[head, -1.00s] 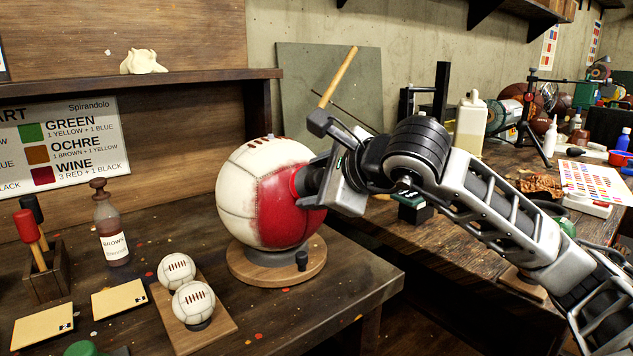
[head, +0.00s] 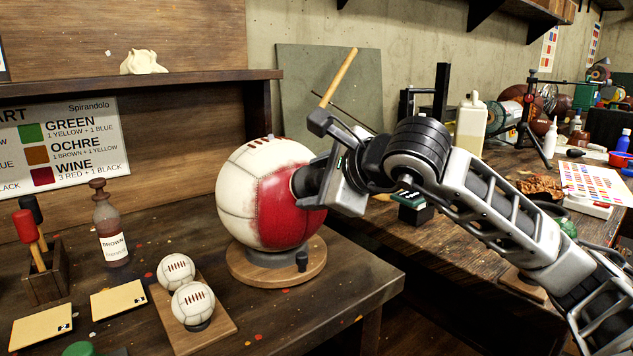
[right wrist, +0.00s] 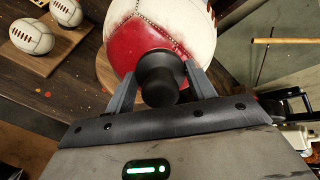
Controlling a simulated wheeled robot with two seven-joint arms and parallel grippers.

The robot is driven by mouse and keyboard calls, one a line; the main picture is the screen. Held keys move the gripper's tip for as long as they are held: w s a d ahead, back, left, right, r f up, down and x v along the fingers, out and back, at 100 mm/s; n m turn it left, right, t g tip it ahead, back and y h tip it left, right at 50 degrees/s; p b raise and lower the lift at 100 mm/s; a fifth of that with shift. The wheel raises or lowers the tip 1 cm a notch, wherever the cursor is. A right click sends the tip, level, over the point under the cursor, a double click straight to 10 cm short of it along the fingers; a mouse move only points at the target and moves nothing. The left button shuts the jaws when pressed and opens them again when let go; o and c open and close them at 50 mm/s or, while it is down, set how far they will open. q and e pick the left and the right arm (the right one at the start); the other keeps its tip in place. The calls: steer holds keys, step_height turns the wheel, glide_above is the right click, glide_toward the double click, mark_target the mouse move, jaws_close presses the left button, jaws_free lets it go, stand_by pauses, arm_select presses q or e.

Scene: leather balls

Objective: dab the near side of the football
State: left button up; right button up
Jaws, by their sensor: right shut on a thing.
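The football (head: 238,200) is a large cream leather ball with a red area on its near right side. It sits on a round wooden stand (head: 250,273). My right gripper (head: 318,178) is at the ball's right side, shut on a dark round dabber (head: 301,183). In the right wrist view the dabber (right wrist: 160,88) sits between the two fingers, its far end at the red part of the football (right wrist: 132,48). It appears to touch the leather, but its face is hidden. My left gripper is out of view.
Two small white balls (head: 192,303) stand on a wooden board left of the stand. A brown bottle (head: 111,230) and a block with red and black handled tools (head: 45,272) are further left. A cluttered bench (head: 500,200) lies behind my right arm.

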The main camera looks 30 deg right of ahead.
steer(key=shift+b, duration=0.35)
stand_by(0.7)
stand_by(0.6)
steer(key=shift+s+r, duration=0.1)
steer(key=shift+s, duration=0.2)
steer(key=b+v, duration=0.1)
steer(key=v, duration=0.5)
steer(key=shift+s+b, duration=0.15)
steer(key=shift+b, duration=0.15)
steer(key=shift+d+r, duration=0.1)
